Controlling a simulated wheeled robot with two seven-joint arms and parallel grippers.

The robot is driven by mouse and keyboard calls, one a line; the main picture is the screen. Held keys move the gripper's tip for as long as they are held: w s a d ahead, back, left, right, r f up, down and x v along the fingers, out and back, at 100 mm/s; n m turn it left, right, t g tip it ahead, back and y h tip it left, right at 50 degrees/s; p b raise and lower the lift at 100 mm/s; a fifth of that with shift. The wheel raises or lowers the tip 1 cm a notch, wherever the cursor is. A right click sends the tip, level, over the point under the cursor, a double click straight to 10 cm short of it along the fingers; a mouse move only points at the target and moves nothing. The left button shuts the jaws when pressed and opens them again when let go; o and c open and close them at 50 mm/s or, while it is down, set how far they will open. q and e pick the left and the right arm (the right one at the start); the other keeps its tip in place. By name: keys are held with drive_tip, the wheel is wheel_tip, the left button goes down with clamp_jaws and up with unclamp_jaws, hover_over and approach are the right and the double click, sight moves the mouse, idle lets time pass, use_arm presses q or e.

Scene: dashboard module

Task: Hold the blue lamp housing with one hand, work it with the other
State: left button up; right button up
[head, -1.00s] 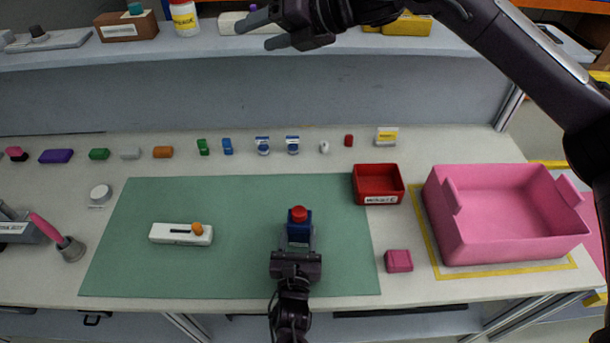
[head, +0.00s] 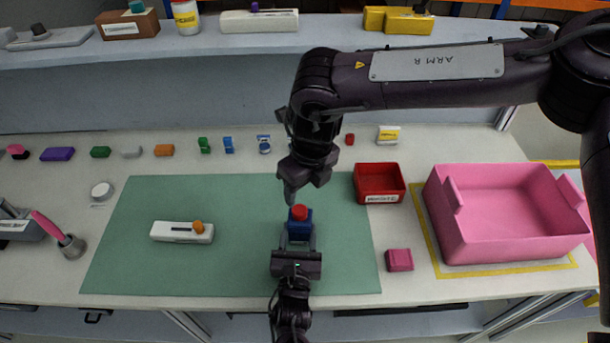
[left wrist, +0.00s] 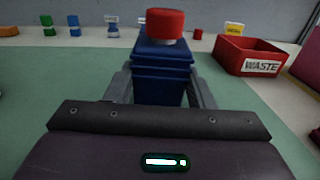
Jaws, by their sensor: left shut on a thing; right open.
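The blue lamp housing (head: 300,231) stands upright on the green mat (head: 240,265), with a red round cap (head: 299,212) on its top. My left gripper (head: 298,245) is shut on the housing from the near side. In the left wrist view the blue housing (left wrist: 162,72) sits between the two grey fingers, with the red cap (left wrist: 165,24) above it. My right gripper (head: 291,192) is open and points down, just above and behind the red cap. It looks apart from the cap, and its fingers are partly hidden by its own body.
A white slider box (head: 182,232) with an orange knob lies on the mat's left. A red waste bin (head: 379,184), a pink block (head: 398,260) and a large pink tub (head: 507,216) stand to the right. Several small parts line the back, some hidden by my right arm.

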sight(300, 209)
drive_tip(key=f, duration=0.5)
drive_tip(key=w+f, duration=0.1)
drive_tip(key=f, duration=0.2)
drive_tip(key=shift+a+f, duration=0.15)
drive_tip(key=shift+a, duration=0.25)
drive_tip(key=c, duration=1.1)
drive_tip(key=shift+o, duration=0.2)
use_arm(q)
drive_tip(key=shift+f, duration=0.1)
use_arm(e)
drive_tip(key=shift+r, duration=3.05)
use_arm(q)
drive_tip(key=o, duration=1.4)
drive_tip(key=shift+c, duration=0.2)
